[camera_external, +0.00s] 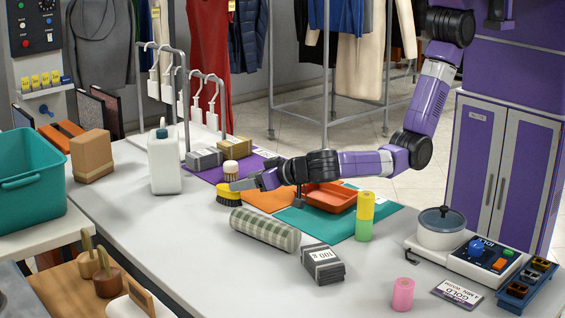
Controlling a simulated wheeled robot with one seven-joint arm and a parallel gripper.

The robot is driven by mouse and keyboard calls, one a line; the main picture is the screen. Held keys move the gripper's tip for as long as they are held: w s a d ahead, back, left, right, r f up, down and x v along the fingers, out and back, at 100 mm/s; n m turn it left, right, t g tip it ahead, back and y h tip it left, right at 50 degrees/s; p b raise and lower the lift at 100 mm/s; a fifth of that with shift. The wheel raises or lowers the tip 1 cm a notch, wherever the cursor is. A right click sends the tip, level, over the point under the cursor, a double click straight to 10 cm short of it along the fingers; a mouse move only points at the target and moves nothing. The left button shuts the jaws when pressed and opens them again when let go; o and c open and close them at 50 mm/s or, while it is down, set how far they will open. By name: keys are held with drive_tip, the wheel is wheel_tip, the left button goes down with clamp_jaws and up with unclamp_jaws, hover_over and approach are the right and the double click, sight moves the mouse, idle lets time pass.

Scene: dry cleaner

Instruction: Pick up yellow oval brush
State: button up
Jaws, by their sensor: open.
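The yellow oval brush (229,195) has a yellow body with dark bristles around its lower edge and lies on the table near the purple mat's front edge. My gripper (236,185) comes in from the right, low over the table, with its fingertips at the brush's upper right side. The jaws are open. I cannot tell whether the fingers touch the brush or are only in front of or above it. Part of the brush's top is hidden by the fingertips.
A checkered roll (265,229) lies just in front of the brush. A white jug (164,162) is to the left, with clear table between.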

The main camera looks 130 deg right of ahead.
sight(228, 188)
drive_tip(key=x, duration=0.2)
drive_tip(key=shift+w+d+f, duration=0.1)
drive_tip(key=shift+d+f, duration=0.05)
drive_tip(key=shift+d, duration=0.1)
drive_tip(key=shift+a+f+p+x, duration=0.1)
drive_tip(key=shift+f+p+x, duration=0.1)
drive_tip(key=shift+x, duration=0.65)
drive_tip(key=shift+a+f+p+x, duration=0.1)
drive_tip(key=shift+p+x, duration=0.1)
drive_tip(key=shift+x, duration=0.6)
drive_tip(key=shift+f+p+x, duration=0.15)
drive_tip(key=shift+p+x, duration=0.05)
drive_tip(key=shift+x, duration=0.65)
clamp_jaws()
drive_tip(key=shift+r, duration=0.1)
